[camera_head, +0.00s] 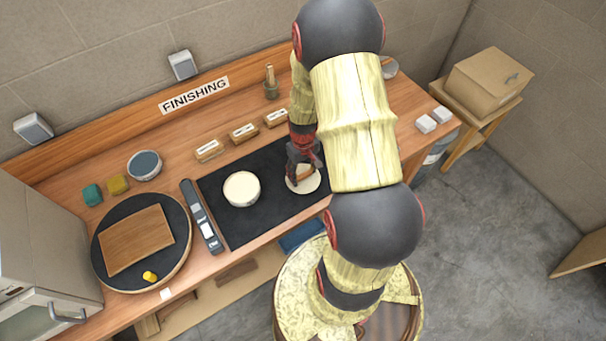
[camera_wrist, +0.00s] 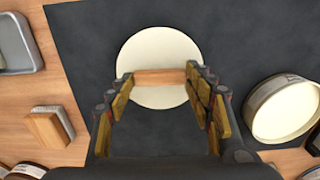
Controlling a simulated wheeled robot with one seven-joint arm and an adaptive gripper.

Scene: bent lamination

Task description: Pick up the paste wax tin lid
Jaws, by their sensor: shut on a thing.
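The paste wax tin lid is a cream disc (camera_head: 309,185) with a wooden bar handle across it; it also shows in the wrist view (camera_wrist: 160,47). It is over the dark mat, and I cannot tell whether it touches the mat. My gripper (camera_head: 302,170) is above the lid, its fingers closed on the two ends of the wooden handle (camera_wrist: 160,77). The arm and fingers hide part of the lid in the head view. A round cream tin (camera_head: 241,188) stands on the mat to the left, and at the right in the wrist view (camera_wrist: 284,108).
The dark mat (camera_head: 240,229) lies on the wooden bench. Several wooden-backed brushes (camera_head: 209,150) line its back edge. Left are a grey strip-like tool (camera_head: 202,216) and a round turntable (camera_head: 182,254) with a wooden board. A blue-topped bowl (camera_head: 145,165) stands behind.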

